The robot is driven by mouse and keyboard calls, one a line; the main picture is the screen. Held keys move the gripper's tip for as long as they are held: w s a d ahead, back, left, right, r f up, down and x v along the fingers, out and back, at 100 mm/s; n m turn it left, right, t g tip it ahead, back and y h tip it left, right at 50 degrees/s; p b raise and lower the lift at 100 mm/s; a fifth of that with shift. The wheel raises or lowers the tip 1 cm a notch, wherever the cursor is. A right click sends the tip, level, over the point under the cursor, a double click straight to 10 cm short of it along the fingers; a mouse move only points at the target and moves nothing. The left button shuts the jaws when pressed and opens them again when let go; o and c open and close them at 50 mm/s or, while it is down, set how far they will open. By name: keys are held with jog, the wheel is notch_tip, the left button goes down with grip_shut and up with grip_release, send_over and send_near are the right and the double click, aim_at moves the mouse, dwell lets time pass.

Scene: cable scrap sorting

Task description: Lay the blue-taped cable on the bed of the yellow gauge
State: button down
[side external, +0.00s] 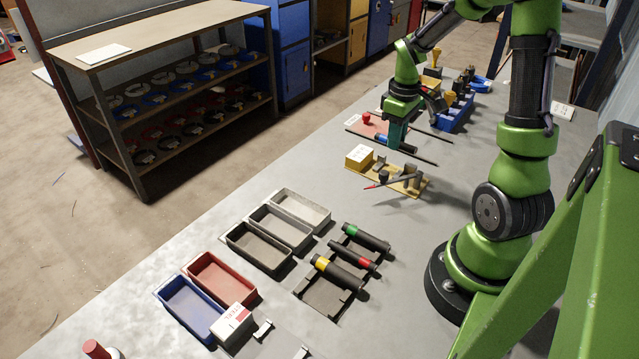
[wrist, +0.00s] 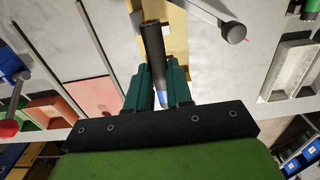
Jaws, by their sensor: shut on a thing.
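My gripper (side external: 397,143) is shut on the blue-taped cable (side external: 420,155), a dark, thin piece with a blue band, held above the table. In the wrist view the cable (wrist: 153,45) stands out between the green fingers of my gripper (wrist: 159,88), its blue tape (wrist: 161,98) close to the fingers. The yellow gauge (side external: 405,187) lies just in front of my gripper in the side view, with a yellow block at its left end and a red-tipped pointer across it. Part of the gauge's yellow bed (wrist: 178,42) shows beyond the cable in the wrist view.
A red board (side external: 372,129) with a red knob is just behind my gripper. A blue bin (side external: 456,113) stands farther back. Nearer, a rack (side external: 322,296) holds green-, red- and yellow-banded cylinders, beside several trays, including a red tray (side external: 220,278). The table's middle left is clear.

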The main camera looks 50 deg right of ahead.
jog(key=shift+f, duration=3)
jog(key=shift+f, duration=0.25)
jog(key=shift+f, duration=0.3)
jog(key=c, duration=0.9)
grip_release()
jog(key=shift+c, duration=0.2)
